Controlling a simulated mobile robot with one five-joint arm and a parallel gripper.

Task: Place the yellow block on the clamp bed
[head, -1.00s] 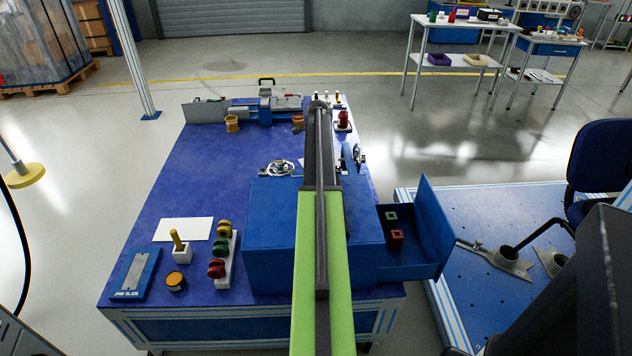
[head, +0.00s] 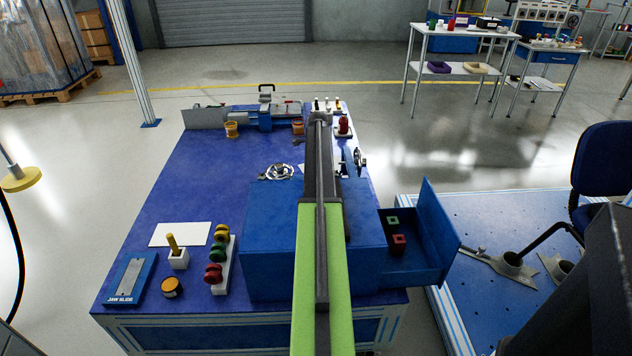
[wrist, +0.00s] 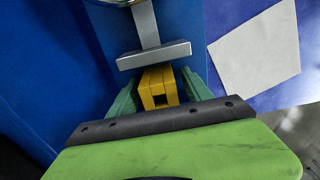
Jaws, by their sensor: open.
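The yellow block (wrist: 158,88), with a square hole in its near face, lies between the two teal fingers of my gripper (wrist: 160,96) in the wrist view. The fingers are open on either side of it; whether either touches it, I cannot tell. A grey T-shaped metal piece (wrist: 153,54) is just beyond the block, over a blue surface. I cannot tell for certain which part is the clamp bed. In the head view, my arm hides my gripper and the yellow block.
A blue box (head: 270,240) stands by my arm, with an open drawer (head: 432,235) holding a green block (head: 393,220) and a red block (head: 398,244). A chrome handwheel (head: 277,171) is behind the box. The blue table (head: 205,190) has clear room at left.

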